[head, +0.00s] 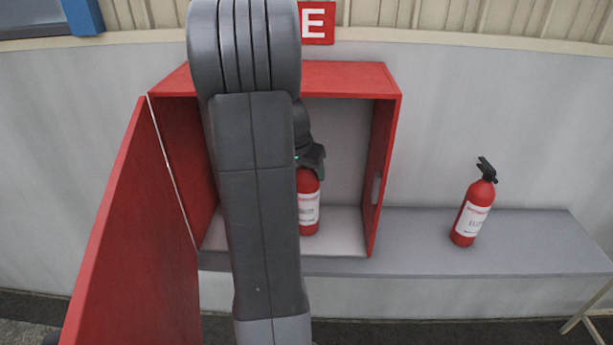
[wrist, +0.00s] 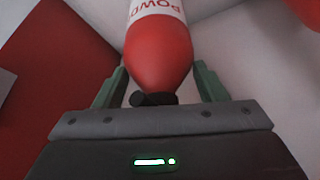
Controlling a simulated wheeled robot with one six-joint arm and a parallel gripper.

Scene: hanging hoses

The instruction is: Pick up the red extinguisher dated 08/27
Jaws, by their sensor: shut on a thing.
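A red extinguisher (head: 308,190) with a white label stands in the open red cabinet, partly hidden behind my arm. In the wrist view the same extinguisher (wrist: 160,50) sits between the two green fingers, its label reading "POWD" in part. My gripper (wrist: 160,76) is shut on it near its neck; in the head view the gripper (head: 311,155) shows only in part at the top of the extinguisher. A second red extinguisher (head: 472,213) with a black handle and white label stands on the bench to the right, slightly tilted in the picture. No date is legible on either label.
The red cabinet (head: 384,150) has its door (head: 135,230) swung open at the left, and its side walls are close around my gripper. The grey bench (head: 420,252) is clear between the cabinet and the second extinguisher. A red sign (head: 318,22) is above.

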